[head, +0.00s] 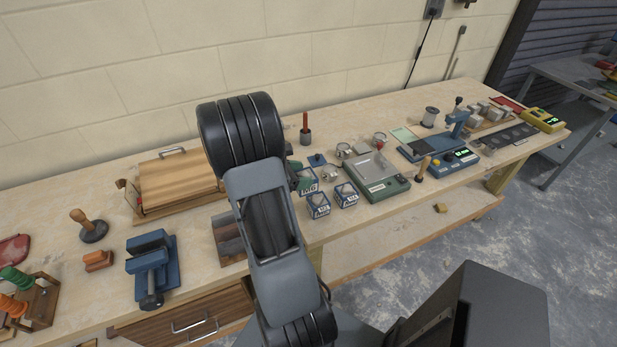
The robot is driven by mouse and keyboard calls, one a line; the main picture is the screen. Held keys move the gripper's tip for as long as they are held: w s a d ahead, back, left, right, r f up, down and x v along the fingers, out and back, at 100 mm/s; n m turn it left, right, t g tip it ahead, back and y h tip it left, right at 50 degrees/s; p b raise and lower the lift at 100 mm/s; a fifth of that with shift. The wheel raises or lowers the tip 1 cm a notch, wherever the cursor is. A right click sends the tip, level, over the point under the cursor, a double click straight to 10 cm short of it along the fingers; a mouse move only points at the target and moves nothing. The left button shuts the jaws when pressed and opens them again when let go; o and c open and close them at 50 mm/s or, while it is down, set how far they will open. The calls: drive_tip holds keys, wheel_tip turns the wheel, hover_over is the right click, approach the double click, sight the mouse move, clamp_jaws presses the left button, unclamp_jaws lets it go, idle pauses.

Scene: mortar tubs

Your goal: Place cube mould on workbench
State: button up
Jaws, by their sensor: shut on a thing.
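My gripper (296,170) shows only in part past the right side of my own arm, over the middle of the workbench (385,210). It is shut on a small cube mould (309,186) with a pale lettered label and a greenish top. My arm hides part of the grip, and I cannot tell whether the mould touches the bench top. Two similar blue-edged cube moulds with labels, one at the front (319,206) and one to its right (346,196), stand upright near the front edge, close to the held one.
A green-grey scale (383,186) stands right of the moulds, with small metal rings behind it. A red-handled tool in a dark cup (305,130) stands behind. A wooden box (178,182) and blue vise (151,266) are at left. Bare bench lies along the back wall.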

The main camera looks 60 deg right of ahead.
drive_tip(key=d+f, duration=0.2)
drive_tip(key=w+d+f, duration=0.1)
drive_tip(key=d+f, duration=0.1)
drive_tip(key=w+d+f+p, duration=0.1)
drive_tip(key=d+f, duration=0.1)
drive_tip(key=shift+w+d+f, duration=0.1)
drive_tip(key=shift+d+f, duration=0.05)
drive_tip(key=shift+f, duration=0.15)
drive_tip(key=shift+d+f+p, duration=0.1)
drive_tip(key=shift+f+p, duration=0.45)
drive_tip(key=shift+f, duration=1.05)
drive_tip(key=shift+f, duration=0.1)
drive_tip(key=o, duration=0.9)
drive_tip(key=shift+c, duration=0.2)
